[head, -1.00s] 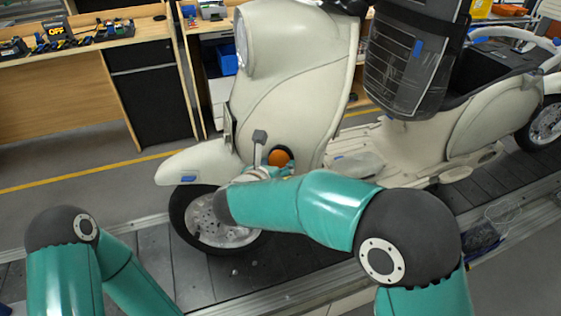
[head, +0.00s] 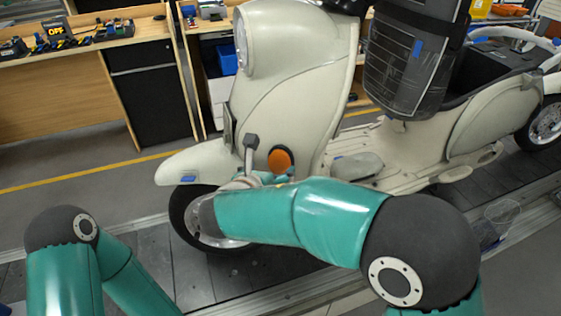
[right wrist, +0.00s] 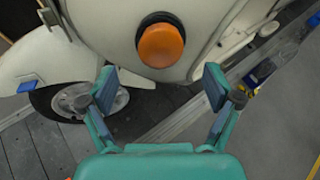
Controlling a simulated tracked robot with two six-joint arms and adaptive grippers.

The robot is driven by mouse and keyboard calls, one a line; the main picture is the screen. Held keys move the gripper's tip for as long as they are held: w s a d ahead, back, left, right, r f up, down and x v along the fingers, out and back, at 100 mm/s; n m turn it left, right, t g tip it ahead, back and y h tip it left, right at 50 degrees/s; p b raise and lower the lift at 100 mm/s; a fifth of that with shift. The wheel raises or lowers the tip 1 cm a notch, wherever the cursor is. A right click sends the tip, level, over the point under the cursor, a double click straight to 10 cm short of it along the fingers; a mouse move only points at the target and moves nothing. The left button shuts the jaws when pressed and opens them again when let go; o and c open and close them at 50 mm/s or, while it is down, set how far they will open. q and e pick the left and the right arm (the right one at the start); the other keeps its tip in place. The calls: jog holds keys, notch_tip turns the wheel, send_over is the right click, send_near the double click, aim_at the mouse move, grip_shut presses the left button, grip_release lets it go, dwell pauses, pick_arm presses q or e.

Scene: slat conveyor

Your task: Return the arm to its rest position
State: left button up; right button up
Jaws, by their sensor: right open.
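My right arm reaches from the lower right across the front of a cream scooter (head: 285,80). My right gripper (head: 262,168) is largely hidden behind that arm in the head view, beside the front fender. In the right wrist view its two fingers (right wrist: 160,88) are spread wide with nothing between them. A round orange lamp (right wrist: 160,46) in a black rim on the scooter body lies beyond the fingers and apart from them. The lamp also shows in the head view (head: 281,160). My left arm shows at the lower left; its gripper is out of view.
The scooter stands on a dark slat conveyor (head: 145,262) with a metal edge rail. Its front wheel (head: 185,225) is partly covered by my right arm. Wooden workbenches (head: 75,98) with tools stand behind. Open floor lies between bench and conveyor.

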jog(key=shift+v, duration=1.55)
